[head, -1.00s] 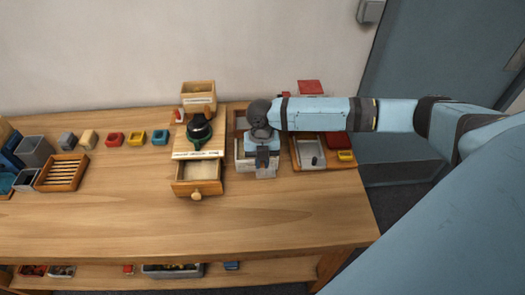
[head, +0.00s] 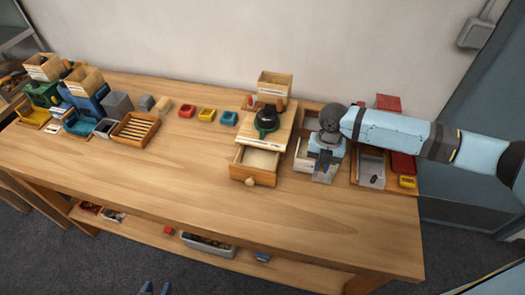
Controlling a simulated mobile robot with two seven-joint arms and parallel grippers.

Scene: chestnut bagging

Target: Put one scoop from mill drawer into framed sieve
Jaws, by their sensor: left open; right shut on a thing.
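The mill (head: 267,122) is a wooden block with a dark green round part. Its drawer (head: 241,171) is pulled out at the front, with pale stuff (head: 260,159) inside. My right gripper (head: 324,173) points down just right of the drawer, over a pale box (head: 303,158). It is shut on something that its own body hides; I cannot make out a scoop. My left gripper (head: 155,288) shows only its tips at the bottom edge, open and apart from the table. I cannot tell which thing is the framed sieve; a slatted wooden frame (head: 121,134) lies left.
A board with a grey tray (head: 371,177) lies right of my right gripper. Coloured bins crowd the far left. The table's front middle (head: 180,190) is clear.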

